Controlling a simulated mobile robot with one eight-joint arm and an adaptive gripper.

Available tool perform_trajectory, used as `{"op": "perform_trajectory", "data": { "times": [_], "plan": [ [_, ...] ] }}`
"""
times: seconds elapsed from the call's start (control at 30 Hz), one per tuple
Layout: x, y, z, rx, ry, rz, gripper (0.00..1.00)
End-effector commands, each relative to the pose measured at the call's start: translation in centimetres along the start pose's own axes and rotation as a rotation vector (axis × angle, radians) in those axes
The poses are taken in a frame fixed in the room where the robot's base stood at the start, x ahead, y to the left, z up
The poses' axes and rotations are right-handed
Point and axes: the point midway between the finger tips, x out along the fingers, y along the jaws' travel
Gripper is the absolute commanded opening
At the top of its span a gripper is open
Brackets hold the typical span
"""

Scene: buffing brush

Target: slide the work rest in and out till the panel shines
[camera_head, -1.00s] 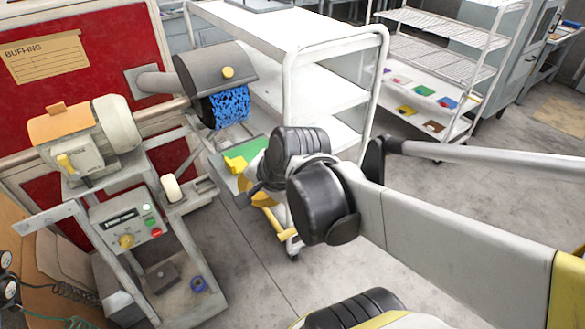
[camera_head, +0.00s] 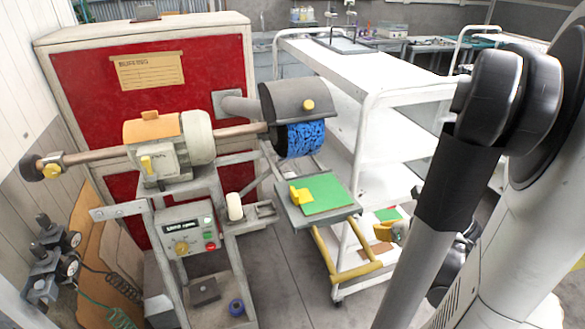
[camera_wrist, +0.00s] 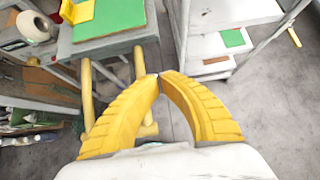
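The work rest (camera_head: 289,217) is a grey plate below the blue brush (camera_head: 300,139). A green panel (camera_head: 327,193) lies on it, with a yellow block (camera_head: 299,195) at its left end. The rest also shows at the top left of the wrist view (camera_wrist: 120,43), with the green panel (camera_wrist: 108,12) on it. Yellow bars (camera_head: 326,252) run under the rest. My gripper (camera_wrist: 160,76) has its two yellow fingers brought together at the tips, with nothing seen between them. It is in front of the rest and apart from it. In the head view my arm largely hides it.
The buffing machine's motor (camera_head: 165,150) and control box (camera_head: 186,229) stand left of the rest. A white cart (camera_head: 365,150) stands behind and to the right. A green sheet (camera_wrist: 233,38) lies on a low shelf in the wrist view. Grey floor (camera_wrist: 275,85) is open at the right.

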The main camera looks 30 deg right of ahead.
Motion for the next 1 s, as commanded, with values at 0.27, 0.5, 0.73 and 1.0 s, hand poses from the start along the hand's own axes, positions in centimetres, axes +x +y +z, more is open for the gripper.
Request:
{"op": "perform_trajectory", "data": {
  "times": [0.27, 0.5, 0.73, 1.0],
  "plan": [
    [5.7, 0.1, 0.6, -0.005, 0.000, 0.003, 0.00],
    [7.3, 0.1, 2.5, -0.003, 0.000, 0.001, 0.00],
    [7.5, 0.0, 2.9, -0.002, 0.000, -0.001, 0.00],
    [7.6, 0.0, 3.0, -0.002, 0.000, 0.000, 0.00]
  ]
}}
